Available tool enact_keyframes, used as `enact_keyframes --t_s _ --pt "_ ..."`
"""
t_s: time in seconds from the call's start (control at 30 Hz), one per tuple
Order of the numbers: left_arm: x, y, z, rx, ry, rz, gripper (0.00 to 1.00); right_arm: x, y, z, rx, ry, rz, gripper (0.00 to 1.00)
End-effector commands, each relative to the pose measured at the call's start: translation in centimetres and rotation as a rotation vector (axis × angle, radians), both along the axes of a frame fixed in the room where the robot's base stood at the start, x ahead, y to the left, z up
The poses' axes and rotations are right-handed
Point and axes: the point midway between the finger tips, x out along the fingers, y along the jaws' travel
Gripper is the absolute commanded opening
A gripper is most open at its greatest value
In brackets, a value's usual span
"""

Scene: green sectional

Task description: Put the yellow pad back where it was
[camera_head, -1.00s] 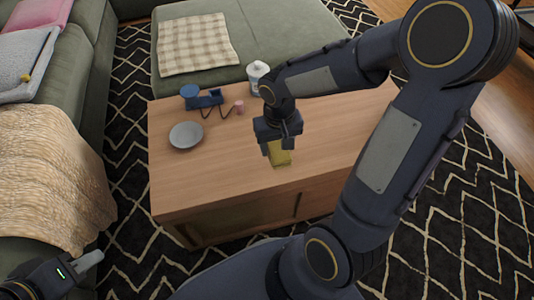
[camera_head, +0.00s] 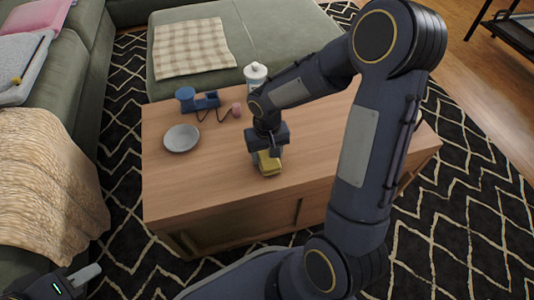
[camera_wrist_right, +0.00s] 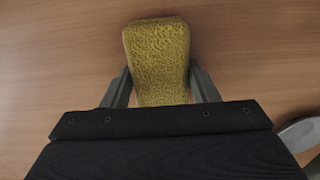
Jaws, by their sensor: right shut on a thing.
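The yellow pad (camera_head: 270,164) is a rough-textured block at the front part of the wooden table, under my right gripper. In the right wrist view the pad (camera_wrist_right: 158,58) lies between the two fingers, with wood surface around it. My right gripper (camera_head: 268,155) points down and is shut on the pad. I cannot tell whether the pad touches the tabletop or hangs just above it. My left gripper (camera_head: 85,273) is at the lower left corner, away from the table; its finger shows grey, and its opening is unclear.
The wooden table (camera_head: 200,185) holds a grey plate (camera_head: 181,138), a blue object (camera_head: 200,101) with a dark cord, a small pink item (camera_head: 236,110) and a white bottle (camera_head: 255,75). The table's front middle is clear. A green sofa (camera_head: 270,40) borders the table.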

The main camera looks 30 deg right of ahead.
Motion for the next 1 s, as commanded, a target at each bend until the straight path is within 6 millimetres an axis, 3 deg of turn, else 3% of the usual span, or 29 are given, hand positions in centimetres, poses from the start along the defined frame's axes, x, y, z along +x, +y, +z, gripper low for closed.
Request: enact_keyframes --t_s 0.1,0.13,0.3,0.67,1.0 --pt "0.0 0.0 -0.4 0.0 0.0 0.0 0.32 0.0 0.0 -0.5 0.0 0.0 0.0 0.33" --pt "0.0 0.0 -0.3 0.0 0.0 0.0 0.32 0.0 0.0 -0.4 0.0 0.0 0.0 0.56" --pt "0.0 0.0 -0.3 0.0 0.0 0.0 0.32 0.0 0.0 -0.3 0.0 0.0 0.0 0.76" --pt "0.0 0.0 0.4 0.0 0.0 0.0 0.32 0.0 0.0 0.6 0.001 -0.001 0.0 0.76" --pt "0.0 0.0 3.6 0.0 0.0 0.0 0.32 0.1 0.0 7.7 0.0 -0.005 0.0 0.76"
